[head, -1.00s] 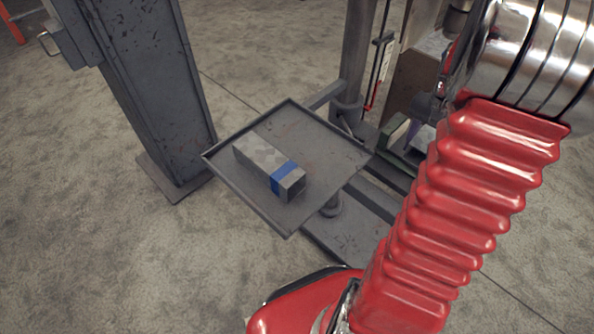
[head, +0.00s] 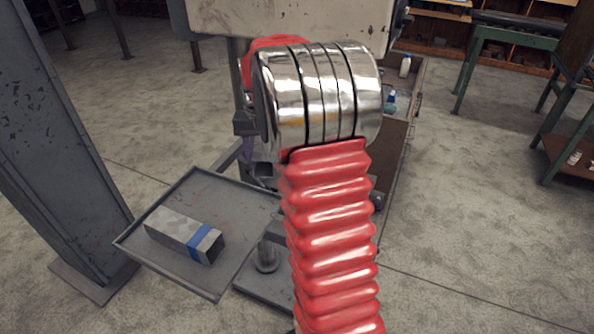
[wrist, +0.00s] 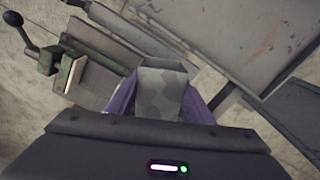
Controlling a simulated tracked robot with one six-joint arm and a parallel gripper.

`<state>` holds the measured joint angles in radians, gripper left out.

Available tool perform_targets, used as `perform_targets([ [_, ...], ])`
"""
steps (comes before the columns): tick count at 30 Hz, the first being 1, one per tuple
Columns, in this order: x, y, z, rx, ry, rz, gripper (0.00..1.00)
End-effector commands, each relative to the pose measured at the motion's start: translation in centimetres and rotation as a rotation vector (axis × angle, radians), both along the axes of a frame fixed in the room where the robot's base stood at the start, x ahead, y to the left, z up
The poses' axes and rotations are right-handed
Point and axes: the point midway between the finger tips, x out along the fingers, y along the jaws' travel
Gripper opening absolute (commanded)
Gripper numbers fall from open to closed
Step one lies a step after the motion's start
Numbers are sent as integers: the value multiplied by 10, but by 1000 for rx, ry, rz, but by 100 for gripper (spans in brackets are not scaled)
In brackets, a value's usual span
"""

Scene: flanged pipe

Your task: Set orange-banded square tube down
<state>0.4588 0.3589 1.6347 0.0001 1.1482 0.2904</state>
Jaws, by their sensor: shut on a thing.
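In the wrist view my gripper (wrist: 160,98) is shut on a grey, mottled square tube (wrist: 158,88), with a purple finger on each side. No orange band shows on the visible part of the tube. A similar grey tube with a blue band (head: 176,224) lies on the grey tray (head: 222,192) at the left.
A dark grey post (head: 60,140) stands left of the tray. In the wrist view a green fitting with a black-knobbed lever (wrist: 48,60) lies left of the gripper.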

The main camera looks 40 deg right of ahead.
Motion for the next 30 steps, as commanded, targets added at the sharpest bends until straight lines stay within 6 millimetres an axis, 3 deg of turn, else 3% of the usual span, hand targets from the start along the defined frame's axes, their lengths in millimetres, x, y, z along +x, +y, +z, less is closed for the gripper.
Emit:
perform_targets([
  [3, 33, 38, 14, -2, -4, 83, 8],
  [9, 74, 105, 37, -2, -4, 210, 8],
  [18, 114, 211, 69, 0, -4, 389, 8],
  [24, 121, 247, 80, -1, -3, 446, 8],
  [30, 122, 251, 81, 0, -2, 452, 8],
])
